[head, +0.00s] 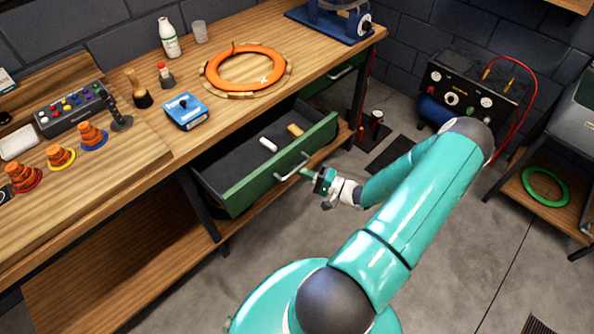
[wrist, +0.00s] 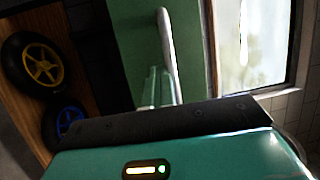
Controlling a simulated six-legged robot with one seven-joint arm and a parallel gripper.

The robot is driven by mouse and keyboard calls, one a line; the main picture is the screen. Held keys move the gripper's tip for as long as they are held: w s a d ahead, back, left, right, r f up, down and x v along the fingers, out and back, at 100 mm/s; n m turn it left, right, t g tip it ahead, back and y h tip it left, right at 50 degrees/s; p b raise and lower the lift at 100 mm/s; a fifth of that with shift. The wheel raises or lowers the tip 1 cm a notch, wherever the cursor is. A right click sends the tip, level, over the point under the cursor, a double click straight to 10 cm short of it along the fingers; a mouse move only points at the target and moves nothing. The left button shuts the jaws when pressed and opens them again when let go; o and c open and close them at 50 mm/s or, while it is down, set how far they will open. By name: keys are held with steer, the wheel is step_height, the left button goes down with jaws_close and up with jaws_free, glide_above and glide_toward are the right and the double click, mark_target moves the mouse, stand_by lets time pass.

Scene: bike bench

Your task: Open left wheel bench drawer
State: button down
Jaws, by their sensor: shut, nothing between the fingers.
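The left bench drawer (head: 235,155) is pulled out under the wooden bench, its dark inside showing. Its green front (head: 265,183) has a pale bar handle (head: 292,167). A white piece (head: 268,144) and a tan piece (head: 295,130) lie inside. My gripper (head: 308,173) is just outside the front, close to the right end of the handle. It is shut and empty. In the wrist view the fingertips (wrist: 160,88) overlap the handle (wrist: 167,45) against the green front (wrist: 146,40); I cannot tell whether they touch it.
A second green drawer (head: 340,72) sits farther right under the bench, mostly hidden. An orange ring (head: 243,83) and a blue box (head: 185,111) are on the bench top. A lower shelf (head: 130,265) runs below. Grey floor (head: 450,240) is free at the right.

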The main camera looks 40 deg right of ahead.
steer(key=shift+w+a+r+n+y, duration=0.2)
steer(key=shift+a+r+y, duration=0.15)
steer(key=shift+a, duration=0.2)
steer(key=shift+w+a+r+n+y, duration=0.1)
steer(key=shift+w+a+r+y, duration=0.15)
steer(key=shift+a+r, duration=0.25)
steer(key=c, duration=1.8)
jaws_free()
steer(key=shift+c, duration=0.2)
steer(key=shift+s+d+f, duration=0.35)
steer(key=shift+d+f, duration=0.25)
steer(key=o, duration=0.4)
steer(key=shift+h, duration=0.6)
steer(key=shift+w+d+v, duration=0.1)
steer(key=shift+d+v, duration=0.15)
steer(key=shift+v, duration=0.75)
steer(key=shift+w+d+v, duration=0.1)
steer(key=shift+d+v, duration=0.1)
steer(key=shift+v, duration=0.8)
steer(key=shift+w+d+v, duration=0.1)
steer(key=shift+d+v, duration=0.15)
steer(key=shift+v, duration=0.8)
steer(key=shift+c, duration=0.2)
steer(key=f+v, duration=0.1)
steer(key=v, duration=0.9)
steer(key=shift+s+f, duration=0.1)
steer(key=shift+s, duration=0.05)
steer(key=v, duration=1.3)
steer(key=shift+s+d, duration=0.2)
steer(key=shift+s, duration=0.1)
